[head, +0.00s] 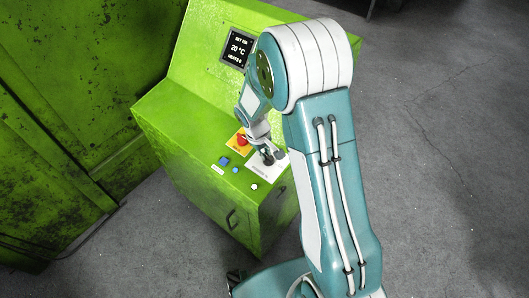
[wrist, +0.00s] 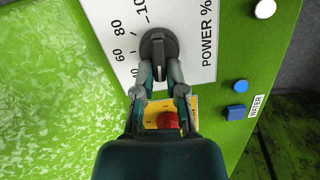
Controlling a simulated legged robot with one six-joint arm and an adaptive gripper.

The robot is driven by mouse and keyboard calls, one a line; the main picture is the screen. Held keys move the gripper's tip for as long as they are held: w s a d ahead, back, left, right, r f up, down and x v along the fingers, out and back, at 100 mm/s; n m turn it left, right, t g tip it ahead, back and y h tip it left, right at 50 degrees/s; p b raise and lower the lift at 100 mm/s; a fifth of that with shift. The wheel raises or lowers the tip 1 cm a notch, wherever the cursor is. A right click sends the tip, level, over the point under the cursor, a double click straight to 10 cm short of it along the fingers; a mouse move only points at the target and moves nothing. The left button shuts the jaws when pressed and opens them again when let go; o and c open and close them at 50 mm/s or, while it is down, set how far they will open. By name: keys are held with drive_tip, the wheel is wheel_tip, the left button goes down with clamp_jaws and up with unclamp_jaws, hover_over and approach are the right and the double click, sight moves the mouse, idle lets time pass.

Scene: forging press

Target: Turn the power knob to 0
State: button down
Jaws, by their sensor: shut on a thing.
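The power knob (wrist: 158,44) is a black dial with a raised grip, on a white plate (wrist: 190,18) marked POWER %. Its grip runs nearly upright in the wrist view. The numbers 100, 80, 60 and part of 40 show to its left; the 0 mark is not seen. My gripper (wrist: 159,72) is shut on the near end of the knob's grip, one finger on each side. In the head view my gripper (head: 267,151) reaches down to the plate on the green console, and the knob is mostly hidden.
A red button (wrist: 168,120) on a yellow plate sits close beside my fingers. A blue square button (wrist: 236,112), a blue round button (wrist: 240,86) and a white button (wrist: 265,9) are on the green panel. A display (head: 238,47) reading 20 °C stands behind on the console.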

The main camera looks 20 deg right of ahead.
sight(258, 162)
drive_tip(key=shift+s+f, duration=0.25)
drive_tip(key=c, duration=0.7)
unclamp_jaws()
drive_tip(key=shift+w+r, duration=0.15)
drive_tip(key=shift+r, duration=0.2)
wheel_tip(258, 162, up, 11)
drive_tip(key=a, duration=0.2)
drive_tip(key=shift+w+a, duration=0.15)
drive_tip(key=shift+r, duration=0.1)
